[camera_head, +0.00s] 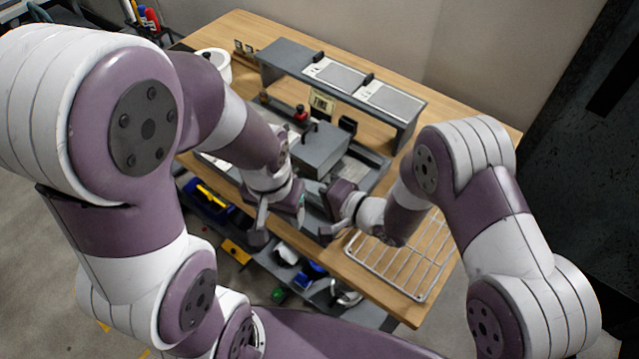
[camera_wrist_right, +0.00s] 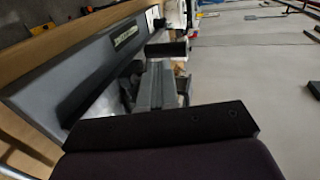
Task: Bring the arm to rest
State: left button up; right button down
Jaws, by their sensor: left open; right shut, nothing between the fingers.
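My left arm comes in from the left in the head view and bends down over the table's front edge. Its gripper (camera_head: 275,222) is open and looks empty. My right arm comes in from the right. Its gripper (camera_head: 330,222) is shut with nothing in it, just right of the left one, near the front edge of the grey station (camera_head: 320,152). The two grippers are close, with a small gap between them. In the right wrist view a dark part of my right gripper (camera_wrist_right: 165,125) fills the lower middle; its fingertips are hard to make out.
A wooden table (camera_head: 455,115) carries a grey raised shelf (camera_head: 285,58) at the back, a white pot (camera_head: 216,62) at back left and a wire rack (camera_head: 405,262) at front right. A lower shelf with several tools and a blue bin (camera_head: 207,203) sits below the front edge.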

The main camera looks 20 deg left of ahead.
jog(key=shift+s+d, duration=0.15)
jog(key=shift+d, duration=0.2)
